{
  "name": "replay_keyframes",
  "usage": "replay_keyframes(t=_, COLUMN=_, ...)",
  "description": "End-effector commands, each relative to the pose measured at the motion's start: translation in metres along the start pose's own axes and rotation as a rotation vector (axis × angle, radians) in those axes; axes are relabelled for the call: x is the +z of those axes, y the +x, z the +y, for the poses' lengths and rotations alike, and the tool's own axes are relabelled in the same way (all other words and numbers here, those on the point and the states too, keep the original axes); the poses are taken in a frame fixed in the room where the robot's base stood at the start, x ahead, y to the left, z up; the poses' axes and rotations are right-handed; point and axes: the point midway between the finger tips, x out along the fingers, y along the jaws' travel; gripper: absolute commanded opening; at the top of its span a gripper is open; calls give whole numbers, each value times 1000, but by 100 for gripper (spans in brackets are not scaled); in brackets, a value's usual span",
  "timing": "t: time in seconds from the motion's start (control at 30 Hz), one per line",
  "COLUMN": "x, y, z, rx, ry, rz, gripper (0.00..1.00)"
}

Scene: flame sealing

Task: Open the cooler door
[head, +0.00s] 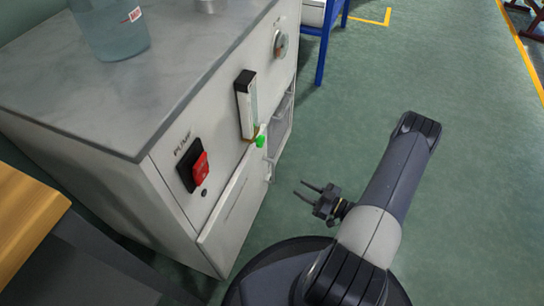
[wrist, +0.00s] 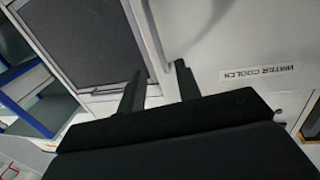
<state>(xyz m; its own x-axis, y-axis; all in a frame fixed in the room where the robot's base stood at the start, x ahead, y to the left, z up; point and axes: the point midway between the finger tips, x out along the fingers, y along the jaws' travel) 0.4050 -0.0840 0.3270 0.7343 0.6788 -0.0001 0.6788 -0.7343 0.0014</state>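The water cooler (head: 130,185) is a white cabinet with a grey top, at the left in the head view. Its front door panel (head: 232,212) is low on the front and looks shut. In the wrist view, an upside-down WATER COOLER label (wrist: 262,74) is on the white front. A pale upright bar (wrist: 146,35), which looks like the door handle, shows just beyond my fingertips. My gripper (head: 300,188) is open and empty, its two fingers pointing at the front. The fingers (wrist: 159,68) seem apart from the bar; contact is hard to tell.
A dark mesh panel (wrist: 80,40) lies beside the bar. The green floor (head: 475,180) at right is clear.

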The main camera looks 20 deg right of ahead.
Motion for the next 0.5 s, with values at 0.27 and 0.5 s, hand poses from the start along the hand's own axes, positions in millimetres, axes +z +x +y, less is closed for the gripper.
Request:
replay_keyframes(t=0.27, x=1, y=16, z=0, rx=-4, ry=0, rz=0, gripper=32)
replay_keyframes(t=0.5, x=2, y=51, z=-1, rx=-6, ry=-1, rz=-1, gripper=32)
